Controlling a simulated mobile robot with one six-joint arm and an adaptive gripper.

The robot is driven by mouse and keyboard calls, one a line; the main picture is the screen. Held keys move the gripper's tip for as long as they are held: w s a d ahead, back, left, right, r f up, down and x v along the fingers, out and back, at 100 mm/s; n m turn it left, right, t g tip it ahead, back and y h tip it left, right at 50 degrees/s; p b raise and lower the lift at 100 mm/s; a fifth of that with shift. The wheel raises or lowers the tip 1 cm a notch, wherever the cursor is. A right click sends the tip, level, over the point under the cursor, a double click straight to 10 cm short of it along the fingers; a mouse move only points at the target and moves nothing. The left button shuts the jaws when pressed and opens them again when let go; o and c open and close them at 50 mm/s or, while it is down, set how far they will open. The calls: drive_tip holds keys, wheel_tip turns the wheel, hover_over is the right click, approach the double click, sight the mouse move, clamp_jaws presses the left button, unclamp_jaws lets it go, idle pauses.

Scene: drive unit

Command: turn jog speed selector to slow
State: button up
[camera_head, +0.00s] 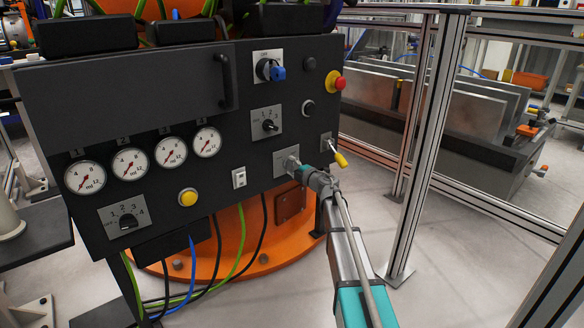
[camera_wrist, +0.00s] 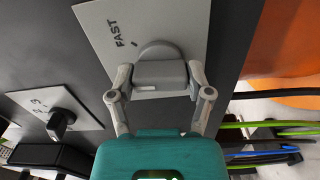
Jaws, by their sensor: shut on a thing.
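The jog speed selector's grey plate (camera_head: 282,165) is low on the right of the dark control panel, with my gripper (camera_head: 296,163) in front of it. In the wrist view the plate (camera_wrist: 98,28) shows the word FAST near its upper left part, and no other word is readable. The selector knob (camera_wrist: 160,72) is grey with a round base and a block-like grip. My gripper (camera_wrist: 160,88) is shut on this knob, one finger on each side. In the head view the knob is mostly hidden by my gripper.
Above are a 1-2-3 selector (camera_head: 268,123), a blue-handled switch (camera_head: 270,69) and a red emergency button (camera_head: 339,83). A yellow-tipped lever (camera_head: 340,158) sticks out close right of my gripper. A white rocker switch (camera_head: 239,178) is left. Cables (camera_head: 240,240) hang below.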

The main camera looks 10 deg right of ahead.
drive_tip(key=n, duration=0.5)
drive_tip(key=shift+n, duration=2.6)
drive_tip(key=o, duration=1.1)
drive_tip(key=shift+o, duration=0.2)
drive_tip(key=shift+s, duration=0.15)
drive_tip(key=v, duration=1.1)
drive_tip(key=shift+s+d, duration=0.2)
drive_tip(key=shift+s, duration=0.1)
drive_tip(key=shift+r, duration=0.1)
